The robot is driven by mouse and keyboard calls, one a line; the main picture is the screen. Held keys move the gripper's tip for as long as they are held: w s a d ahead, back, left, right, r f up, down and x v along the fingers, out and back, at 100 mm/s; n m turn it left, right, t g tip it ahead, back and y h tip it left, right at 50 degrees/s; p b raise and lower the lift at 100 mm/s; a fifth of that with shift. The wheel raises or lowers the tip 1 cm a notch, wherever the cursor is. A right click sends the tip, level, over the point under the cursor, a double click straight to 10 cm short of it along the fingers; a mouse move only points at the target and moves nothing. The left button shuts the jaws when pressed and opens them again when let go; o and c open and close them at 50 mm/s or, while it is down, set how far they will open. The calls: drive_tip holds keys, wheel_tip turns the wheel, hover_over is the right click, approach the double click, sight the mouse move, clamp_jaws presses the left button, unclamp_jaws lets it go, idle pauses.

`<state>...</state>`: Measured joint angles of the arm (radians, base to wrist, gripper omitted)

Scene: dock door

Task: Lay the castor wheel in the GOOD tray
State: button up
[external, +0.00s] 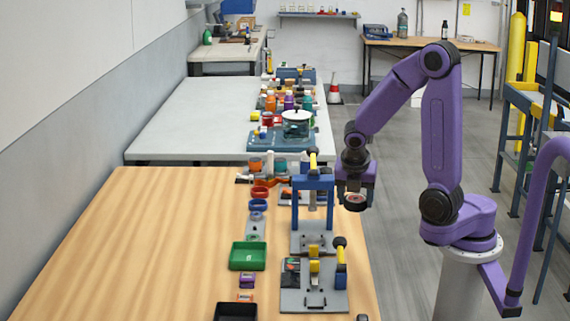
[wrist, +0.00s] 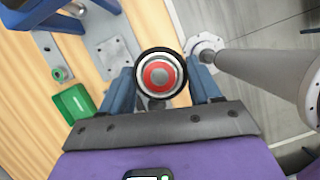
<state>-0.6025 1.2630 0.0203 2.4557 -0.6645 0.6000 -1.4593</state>
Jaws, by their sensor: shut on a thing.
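My gripper (external: 355,193) is shut on the castor wheel (external: 355,203), to the right of the wooden table's edge and above floor level in the external view. In the wrist view the castor wheel (wrist: 160,76) shows a black tyre with a red and grey hub, between the two blue fingers. A green tray (external: 234,264) lies on the wooden table, left of and nearer the camera than my gripper. The green tray (wrist: 66,117) is at the left in the wrist view. Its label is too small to read, so I cannot confirm that it is the GOOD tray.
A blue press frame (external: 313,184) stands between my gripper and the green tray. A fixture with yellow-handled clamps (external: 313,299) is nearer the camera. A black tray (external: 236,312) sits at the bottom edge. The left part of the wooden table (external: 130,240) is clear.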

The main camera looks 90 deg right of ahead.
drive_tip(key=w+m+g+y, duration=0.2)
drive_tip(key=w+m, duration=0.5)
drive_tip(key=m, duration=0.1)
drive_tip(key=m+g+y, duration=0.1)
drive_tip(key=m+y, duration=0.1)
drive_tip(key=m, duration=0.5)
hover_over(252, 259)
drive_tip(key=f, duration=1)
drive_tip(key=shift+w+a+f, duration=0.1)
drive_tip(key=shift+w+f, duration=0.1)
drive_tip(key=shift+w, duration=0.2)
drive_tip(key=shift+w+f, duration=0.2)
drive_tip(key=shift+f, duration=0.1)
drive_tip(key=shift+w+f, duration=0.1)
drive_tip(key=shift+f, duration=1.5)
drive_tip(key=shift+f, duration=0.15)
drive_tip(key=o, duration=0.9)
